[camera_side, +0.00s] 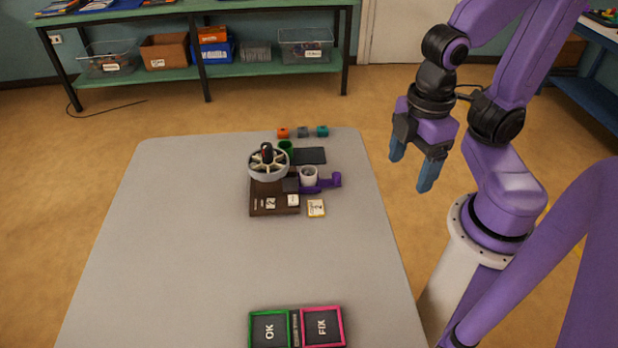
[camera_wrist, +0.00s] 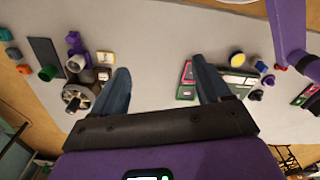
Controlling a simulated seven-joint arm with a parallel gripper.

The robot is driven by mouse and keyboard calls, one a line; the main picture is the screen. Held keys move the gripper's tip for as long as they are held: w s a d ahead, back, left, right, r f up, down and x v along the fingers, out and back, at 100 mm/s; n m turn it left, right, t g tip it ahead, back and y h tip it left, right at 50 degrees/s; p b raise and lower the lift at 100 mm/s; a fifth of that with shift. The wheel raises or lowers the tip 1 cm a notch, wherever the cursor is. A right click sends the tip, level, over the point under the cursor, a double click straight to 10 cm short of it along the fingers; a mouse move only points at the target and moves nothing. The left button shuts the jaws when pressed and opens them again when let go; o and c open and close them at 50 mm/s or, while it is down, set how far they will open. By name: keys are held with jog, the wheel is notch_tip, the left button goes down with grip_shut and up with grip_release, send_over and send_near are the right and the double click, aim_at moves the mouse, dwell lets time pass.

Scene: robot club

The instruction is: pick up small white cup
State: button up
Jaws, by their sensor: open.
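The small white cup (camera_side: 308,177) stands on the grey table among a cluster of parts, right of a dark block and beside a purple part (camera_side: 333,181). Its inside looks dark; I cannot tell if it holds anything. In the wrist view the cup (camera_wrist: 76,63) is at the left, outside the space between my fingers. My gripper (camera_side: 412,168) hangs in the air beyond the table's right edge, right of the cup and apart from it. Its two blue fingers are spread and nothing is between them; they also show in the wrist view (camera_wrist: 161,66).
A spoked wheel (camera_side: 268,163), green cup (camera_side: 286,147), black pad (camera_side: 310,156), brown board (camera_side: 262,206) and yellow-edged card (camera_side: 316,208) crowd the cup. Small blocks (camera_side: 303,132) lie behind. Green OK tray (camera_side: 269,330) and pink FIX tray (camera_side: 322,328) are in front. The table's left and middle are clear.

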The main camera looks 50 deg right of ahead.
jog(key=w+a+f+n+t+h, duration=0.3)
jog(key=w+f+n+t+h, duration=0.3)
jog(key=w+f+n+h, duration=0.7)
jog(key=n+t+y, duration=0.1)
jog(key=t+y, duration=0.2)
send_near(308, 168)
jog(key=shift+x, duration=2.75)
jog(key=shift+f, duration=0.1)
jog(key=c, duration=1.1)
